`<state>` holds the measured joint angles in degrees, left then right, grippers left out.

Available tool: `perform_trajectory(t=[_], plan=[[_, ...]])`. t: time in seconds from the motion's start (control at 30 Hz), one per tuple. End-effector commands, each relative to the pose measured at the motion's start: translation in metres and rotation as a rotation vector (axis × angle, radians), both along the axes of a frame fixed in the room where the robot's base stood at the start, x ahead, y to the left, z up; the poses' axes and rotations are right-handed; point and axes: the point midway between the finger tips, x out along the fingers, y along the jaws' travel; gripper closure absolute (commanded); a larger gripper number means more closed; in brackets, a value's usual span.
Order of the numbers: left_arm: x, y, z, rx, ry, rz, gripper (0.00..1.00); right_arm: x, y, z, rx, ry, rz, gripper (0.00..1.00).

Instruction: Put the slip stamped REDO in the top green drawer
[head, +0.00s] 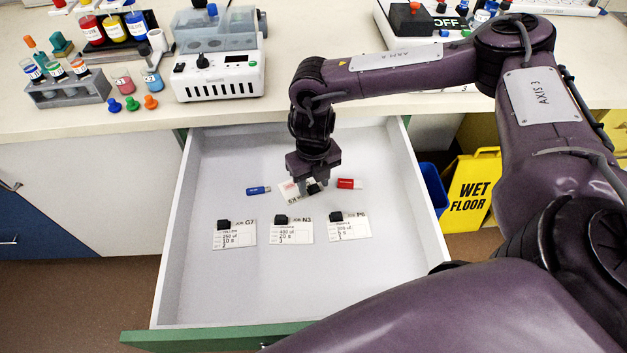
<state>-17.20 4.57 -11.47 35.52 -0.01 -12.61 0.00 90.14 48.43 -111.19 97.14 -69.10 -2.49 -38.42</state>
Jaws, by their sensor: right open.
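The green-fronted drawer (172,281) is pulled wide open below the bench top. Inside it, a white slip (289,192) with reddish marks and a black clip lies tilted, partly hidden by my right gripper. Its stamp is too small and covered to read. My right gripper (313,187) points down into the drawer, open, with its fingers at this slip's clip end. Three more slips lie in a row nearer the drawer front: G7 (235,236), N3 (292,232) and P6 (350,228), each with a black clip. My left gripper is out of view.
A blue stick (258,190) and a red stick (350,184) lie in the drawer beside the tilted slip. A tube rack (68,92), coloured caps and a white machine (219,80) stand on the bench. A yellow wet-floor sign (470,190) stands right of the drawer.

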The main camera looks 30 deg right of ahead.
Motion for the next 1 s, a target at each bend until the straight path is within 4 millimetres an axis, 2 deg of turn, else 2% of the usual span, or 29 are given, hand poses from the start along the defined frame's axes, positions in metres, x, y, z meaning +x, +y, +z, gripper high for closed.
perform_trajectory(t=[0.17,0.37,0.57,0.73,1.0], plan=[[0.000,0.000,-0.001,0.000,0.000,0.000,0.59,0.001,0.001,0.026,0.003,-0.004,0.000,0.58],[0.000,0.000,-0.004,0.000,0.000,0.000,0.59,0.001,0.001,0.071,0.004,-0.005,0.001,0.58],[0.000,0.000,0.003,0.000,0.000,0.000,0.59,0.001,0.000,0.109,0.000,-0.006,0.001,0.58],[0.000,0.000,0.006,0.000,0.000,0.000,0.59,0.001,0.000,0.120,0.000,-0.002,0.001,0.58],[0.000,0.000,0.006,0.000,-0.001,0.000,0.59,0.000,0.000,0.120,0.001,0.000,0.001,0.58]])
